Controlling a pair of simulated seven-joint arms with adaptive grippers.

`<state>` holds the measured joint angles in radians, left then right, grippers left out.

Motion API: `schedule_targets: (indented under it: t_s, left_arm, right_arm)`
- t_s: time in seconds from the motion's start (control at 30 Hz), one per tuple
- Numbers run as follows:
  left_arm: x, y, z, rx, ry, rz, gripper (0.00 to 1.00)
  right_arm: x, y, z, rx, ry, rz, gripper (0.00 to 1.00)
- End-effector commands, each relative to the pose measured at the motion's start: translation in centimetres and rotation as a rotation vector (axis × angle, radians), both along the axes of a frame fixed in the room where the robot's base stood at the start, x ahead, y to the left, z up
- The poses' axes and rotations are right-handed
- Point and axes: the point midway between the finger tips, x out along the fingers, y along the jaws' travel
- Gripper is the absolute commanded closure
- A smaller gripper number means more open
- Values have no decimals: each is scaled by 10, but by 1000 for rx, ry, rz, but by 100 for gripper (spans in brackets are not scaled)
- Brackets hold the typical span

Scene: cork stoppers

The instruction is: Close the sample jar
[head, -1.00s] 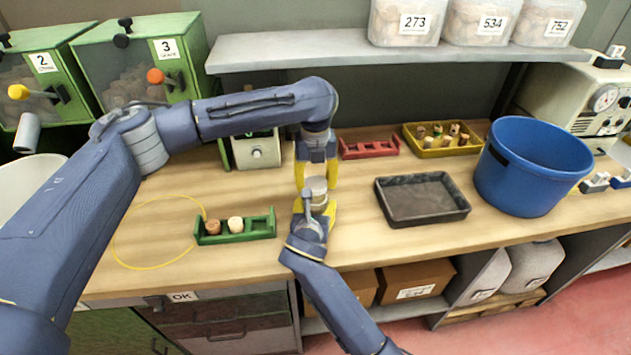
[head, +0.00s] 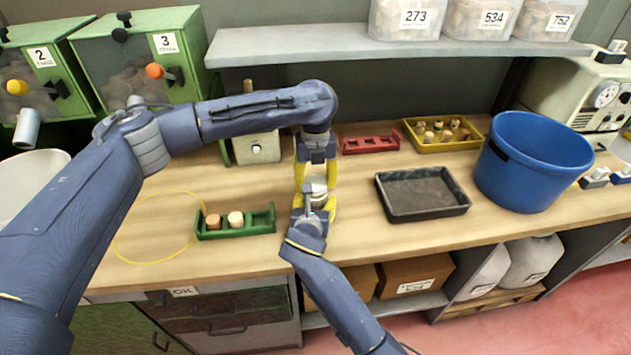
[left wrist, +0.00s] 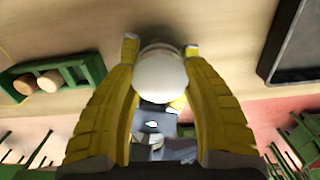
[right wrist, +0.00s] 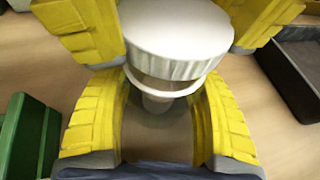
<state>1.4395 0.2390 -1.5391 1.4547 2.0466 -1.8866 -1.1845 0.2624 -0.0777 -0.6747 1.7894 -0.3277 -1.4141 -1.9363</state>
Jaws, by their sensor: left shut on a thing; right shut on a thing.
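A white round lid (left wrist: 162,80) is gripped between the yellow fingers of my left gripper (head: 316,186), which points down from above. In the right wrist view the lid (right wrist: 177,35) is just over the jar (right wrist: 165,88), whose pale rim shows below it. A gap shows between lid and rim on the near side; contact on the far side is hidden. A small pale thing shows under the rim, too unclear to name. My right gripper (right wrist: 160,125) comes from the front and is shut on the jar, above the table. In the head view the fingers hide most of the jar.
A green rack (head: 255,222) with two corks stands to the left, close to the grippers. A dark tray (head: 425,194) lies to the right, with a blue bucket (head: 530,165) beyond it. A red rack (head: 371,142) and a yellow tray of corks (head: 443,136) are behind.

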Motion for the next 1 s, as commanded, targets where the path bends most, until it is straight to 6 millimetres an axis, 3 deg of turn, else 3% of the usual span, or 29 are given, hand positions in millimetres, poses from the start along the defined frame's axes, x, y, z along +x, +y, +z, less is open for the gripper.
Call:
schedule_targets:
  t_s: [0.83,0.87,1.0]
  left_arm:
    - [0,0,-12,-1,0,0,58]
    - [0,0,-11,-1,0,-1,58]
    - [0,0,-12,-1,0,-60,58]
  right_arm:
    - [0,0,1,1,-1,0,85]
    - [0,0,1,0,-1,0,100]
    - [0,0,1,0,-1,0,100]
